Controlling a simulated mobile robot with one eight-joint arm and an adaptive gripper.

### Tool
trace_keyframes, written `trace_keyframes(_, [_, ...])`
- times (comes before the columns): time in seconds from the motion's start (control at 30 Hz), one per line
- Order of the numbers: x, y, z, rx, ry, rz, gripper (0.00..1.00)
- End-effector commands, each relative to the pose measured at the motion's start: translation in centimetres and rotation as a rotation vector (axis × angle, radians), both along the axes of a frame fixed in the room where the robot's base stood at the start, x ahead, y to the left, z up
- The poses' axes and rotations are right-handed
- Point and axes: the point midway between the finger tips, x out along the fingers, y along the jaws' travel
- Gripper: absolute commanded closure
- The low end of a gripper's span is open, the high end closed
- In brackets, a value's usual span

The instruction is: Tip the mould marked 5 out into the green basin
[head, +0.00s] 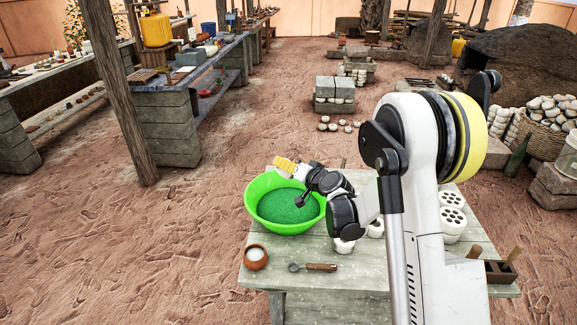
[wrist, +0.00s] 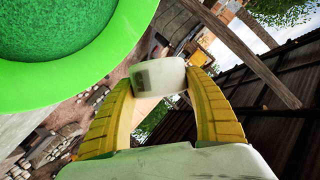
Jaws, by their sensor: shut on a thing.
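My gripper (wrist: 162,82) has yellow ribbed fingers closed on a small off-white mould (wrist: 158,92). In the head view my gripper (head: 284,164) is above the back rim of the green basin (head: 254,191); the mould cannot be made out there. The basin stands on the wooden table and holds dark green, grainy material. In the wrist view the basin's rim (wrist: 105,62) fills the upper left, beside the held mould. That view is strongly rolled, and the mould's contents cannot be seen.
On the table (head: 350,290) are a small brown pot (head: 256,257) with white contents, a spoon-like tool (head: 313,267), and a wooden holder (head: 498,271) at the right. White pieces with holes (head: 453,222) stand behind my arm. The table's front middle is mostly clear.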

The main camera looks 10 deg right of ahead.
Motion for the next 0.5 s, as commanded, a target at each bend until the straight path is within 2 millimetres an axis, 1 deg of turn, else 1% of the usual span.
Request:
trace_keyframes(0.03, [0.0, -0.1, -1.0, 0.075, 0.004, -0.001, 0.78])
trace_keyframes(0.1, [0.0, -0.1, -1.5, 0.204, 0.01, -0.002, 0.78])
trace_keyframes(0.3, [0.0, 0.6, -2.3, 0.603, 0.031, 0.001, 0.78])
trace_keyframes(0.43, [0.0, 1.0, -2.8, 0.825, 0.043, 0.001, 0.78])
trace_keyframes(0.5, [0.0, 1.0, -2.6, 0.969, 0.051, 0.001, 0.78])
